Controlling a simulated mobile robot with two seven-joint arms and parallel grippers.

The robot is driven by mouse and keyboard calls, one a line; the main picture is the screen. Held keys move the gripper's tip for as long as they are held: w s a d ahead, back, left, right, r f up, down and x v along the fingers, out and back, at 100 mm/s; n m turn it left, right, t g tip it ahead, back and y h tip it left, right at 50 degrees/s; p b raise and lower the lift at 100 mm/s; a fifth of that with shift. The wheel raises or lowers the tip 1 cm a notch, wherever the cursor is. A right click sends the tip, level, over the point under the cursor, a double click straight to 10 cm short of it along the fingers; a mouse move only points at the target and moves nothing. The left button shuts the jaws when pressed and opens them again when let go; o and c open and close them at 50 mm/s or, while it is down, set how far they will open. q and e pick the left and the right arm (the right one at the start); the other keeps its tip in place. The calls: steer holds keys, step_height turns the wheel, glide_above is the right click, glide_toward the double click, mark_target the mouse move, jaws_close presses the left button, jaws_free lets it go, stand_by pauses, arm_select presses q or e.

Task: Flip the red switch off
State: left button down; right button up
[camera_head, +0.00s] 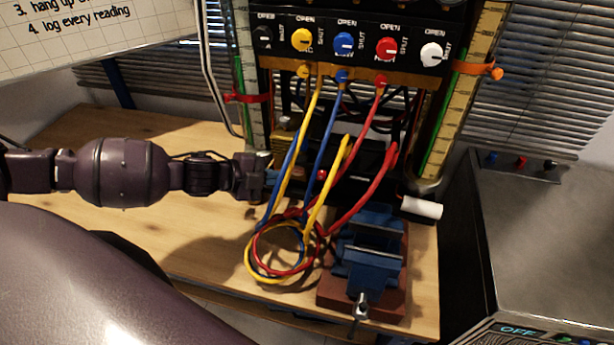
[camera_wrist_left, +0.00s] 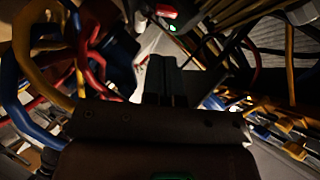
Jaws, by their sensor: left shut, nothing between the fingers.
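A small red part (camera_head: 321,174), which looks like the red switch, shows among the hoses on the dark unit at the back of the bench. In the left wrist view a red switch-like piece (camera_wrist_left: 166,11) sits at the top, with a small green light just below it. Whether it is on or off cannot be told. My left gripper (camera_head: 272,178) reaches in from the left, just left of the red part and partly hidden by the blue and yellow hoses. Its fingers (camera_wrist_left: 166,80) are shut and empty, pointing toward the red piece, apart from it. My right gripper is not in view.
Looped yellow, blue and red hoses (camera_head: 280,277) hang in front of the dark unit. A blue vise (camera_head: 370,262) stands at the bench's front right. A valve panel (camera_head: 365,45) is above. The bench (camera_head: 190,235) is clear at left. A metal cabinet (camera_head: 545,240) stands right.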

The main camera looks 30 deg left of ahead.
mark_target(324, 179)
arm_select(q)
steer(key=x, duration=0.9)
steer(key=shift+w+d+f, duration=0.15)
steer(key=shift+w+d, duration=0.05)
steer(key=shift+w, duration=0.1)
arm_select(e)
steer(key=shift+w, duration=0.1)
arm_select(q)
steer(key=shift+d+f, duration=0.1)
steer(key=shift+d, duration=0.15)
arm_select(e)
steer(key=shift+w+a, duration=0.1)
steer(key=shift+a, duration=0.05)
